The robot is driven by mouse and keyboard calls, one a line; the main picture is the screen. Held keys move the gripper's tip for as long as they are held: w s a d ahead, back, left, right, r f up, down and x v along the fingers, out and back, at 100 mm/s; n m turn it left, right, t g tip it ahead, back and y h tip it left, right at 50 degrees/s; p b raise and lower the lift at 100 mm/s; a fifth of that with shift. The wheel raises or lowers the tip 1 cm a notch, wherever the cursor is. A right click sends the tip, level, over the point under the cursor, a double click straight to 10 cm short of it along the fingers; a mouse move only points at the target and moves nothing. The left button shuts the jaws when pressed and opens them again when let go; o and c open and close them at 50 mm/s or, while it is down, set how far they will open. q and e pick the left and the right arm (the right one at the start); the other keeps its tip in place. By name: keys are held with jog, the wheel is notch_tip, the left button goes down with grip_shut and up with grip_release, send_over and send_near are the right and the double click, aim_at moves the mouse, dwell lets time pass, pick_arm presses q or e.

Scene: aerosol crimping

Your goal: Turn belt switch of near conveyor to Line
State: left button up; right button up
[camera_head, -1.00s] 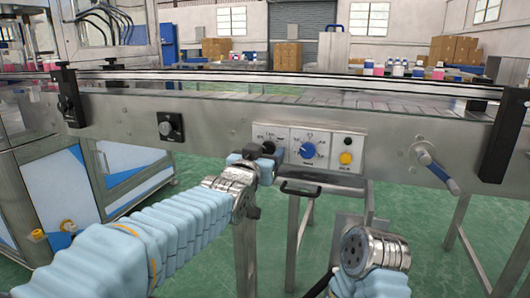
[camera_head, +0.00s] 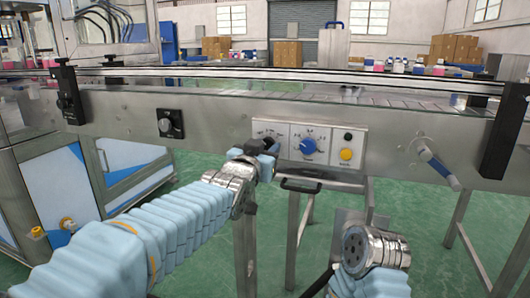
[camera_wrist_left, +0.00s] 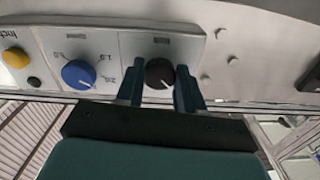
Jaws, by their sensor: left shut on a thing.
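The near conveyor (camera_head: 215,115) runs across the head view with a white control panel (camera_head: 325,133) on its side. The belt switch is a black knob at the panel's left end; it shows in the left wrist view (camera_wrist_left: 159,73) with a light pointer mark, and its lettering is too small to read. My left gripper (camera_head: 266,142) is at the switch, with its two fingers on either side of the knob, shut on it. In the head view the gripper mostly hides the knob. My right arm's end (camera_head: 374,250) is low at the right; its fingers do not show.
On the panel, a blue dial (camera_head: 308,146) sits right of the switch, then a yellow button (camera_head: 346,154) under a black one (camera_head: 348,137). A black knob (camera_head: 171,124) is to the left. A black handle (camera_head: 300,185) juts out below the panel. A blue-handled crank (camera_head: 437,163) is at the right.

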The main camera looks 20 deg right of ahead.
pick_arm(q)
jog(key=shift+a+m+b, duration=0.1)
jog(key=shift+m+b, duration=3.2)
jog(key=shift+m, duration=1.1)
jog(key=o, duration=1)
jog(key=shift+o, duration=0.2)
jog(key=b+v, duration=0.5)
jog(key=v, duration=0.8)
jog(key=shift+s+a+b, duration=0.25)
jog(key=shift+b, duration=0.15)
